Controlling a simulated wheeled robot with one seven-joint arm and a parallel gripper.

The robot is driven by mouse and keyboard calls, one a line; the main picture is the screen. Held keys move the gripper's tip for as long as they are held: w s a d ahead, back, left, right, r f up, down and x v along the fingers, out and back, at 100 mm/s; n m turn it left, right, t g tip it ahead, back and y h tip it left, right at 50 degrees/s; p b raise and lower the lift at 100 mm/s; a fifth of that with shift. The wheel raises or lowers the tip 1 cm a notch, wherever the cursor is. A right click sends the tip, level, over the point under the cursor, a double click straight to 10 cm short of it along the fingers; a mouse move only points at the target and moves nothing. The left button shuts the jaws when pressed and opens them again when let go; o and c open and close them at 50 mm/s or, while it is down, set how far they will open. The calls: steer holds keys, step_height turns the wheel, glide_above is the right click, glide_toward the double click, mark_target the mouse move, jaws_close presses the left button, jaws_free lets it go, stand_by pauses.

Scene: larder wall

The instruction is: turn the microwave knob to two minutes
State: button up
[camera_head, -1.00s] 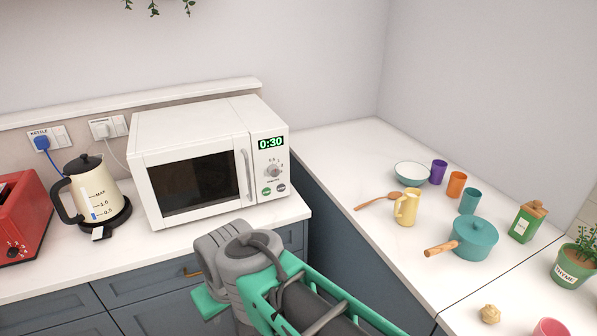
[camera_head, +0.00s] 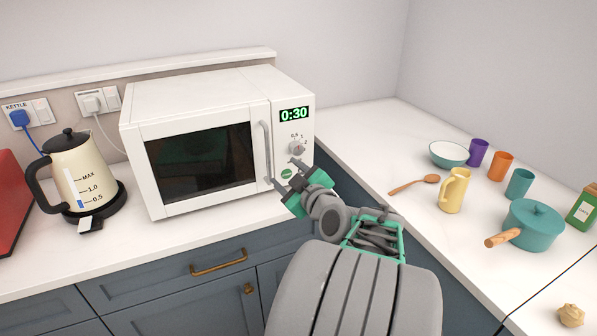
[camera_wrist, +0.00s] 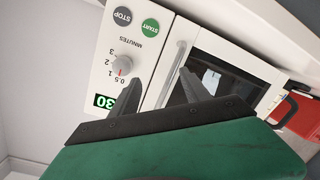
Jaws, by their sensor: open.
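The white microwave (camera_head: 195,98) stands on the counter with its door shut. Its green display (camera_head: 294,114) reads 0:30. The small grey knob (camera_head: 297,149) sits below the display; in the wrist view the knob (camera_wrist: 122,65) appears upside down with a red mark near the 0.5 and 1 labels. My gripper (camera_head: 281,172) is open and empty, in front of the lower control panel, below the knob and close to the door handle (camera_head: 266,150). Contact cannot be told.
The green START button (camera_head: 286,174) is beside my fingers; STOP (camera_wrist: 122,15) shows in the wrist view. A cream kettle (camera_head: 78,170) and red appliance (camera_head: 10,205) stand left. The right counter holds a yellow jug (camera_head: 454,190), teal pot (camera_head: 533,225), bowl (camera_head: 448,155) and cups.

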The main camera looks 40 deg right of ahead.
steer(key=t+h, duration=0.1)
steer(key=h, duration=0.1)
glide_toward(298, 150)
steer(key=w, duration=0.1)
steer(key=shift+m, duration=0.3)
steer(key=p+x, duration=0.1)
steer(key=x, duration=0.6)
steer(key=shift+w+d+p, duration=0.25)
steer(key=shift+w+p, duration=0.05)
steer(key=shift+p, duration=0.1)
jaws_close()
